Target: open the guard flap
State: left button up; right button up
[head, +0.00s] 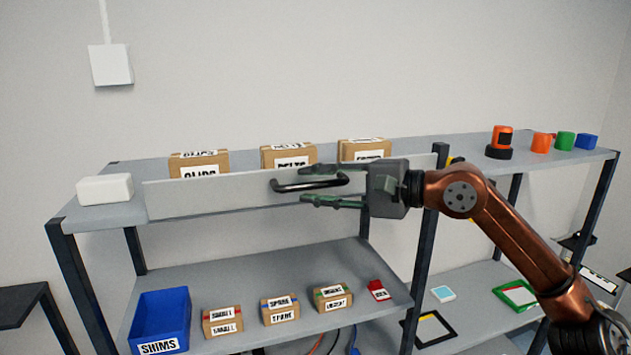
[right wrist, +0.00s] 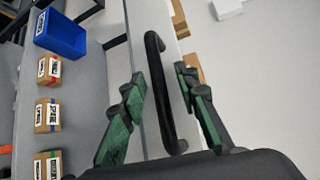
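The guard flap (head: 215,195) is a long pale panel standing upright along the front edge of the top shelf, in front of the cardboard boxes. A black bar handle (head: 310,184) is fixed to its face; it also shows in the right wrist view (right wrist: 163,90). My right gripper (head: 332,185) is open, with one finger above and one below the handle in the head view. In the right wrist view its green-padded fingers (right wrist: 160,110) stand on either side of the handle, with gaps visible. My left gripper is not in view.
Cardboard boxes (head: 288,156) stand behind the flap. A white block (head: 105,189) lies at the shelf's left end. The lower shelf holds a blue bin (head: 160,320) and small labelled boxes (head: 280,308).

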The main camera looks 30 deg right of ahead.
jog(key=shift+w+f, duration=0.1)
jog(key=shift+w, duration=0.1)
jog(key=shift+c, duration=0.3)
jog(key=shift+s, duration=0.15)
grip_shut()
